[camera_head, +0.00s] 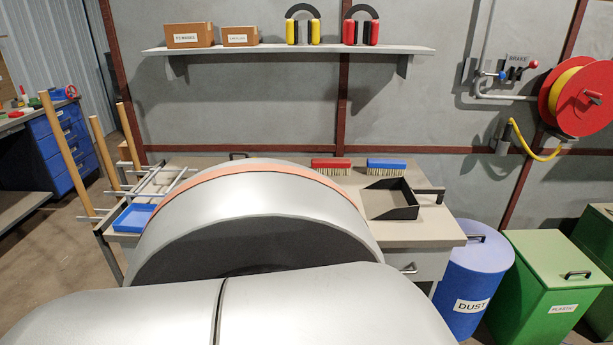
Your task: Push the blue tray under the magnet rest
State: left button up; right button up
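The blue tray (134,217) lies at the left end of the workbench, partly hidden behind a large silver part of mine. A pale metal rod frame (152,185) stands at the same end, just behind and above the tray. It may be the magnet rest, but I cannot tell for sure. The tray's far edge is close to the frame's rods; how far it reaches under them is unclear. Neither of my grippers shows in the head view.
The bench (425,232) holds a red brush (331,162), a blue brush (387,163) and a black open-fronted box (391,199). A blue dust bin (472,275) and a green plastic bin (550,285) stand right of the bench.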

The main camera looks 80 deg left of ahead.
aim_at(133, 220)
jog(key=k+u, duration=0.1)
jog(key=u, duration=3.55)
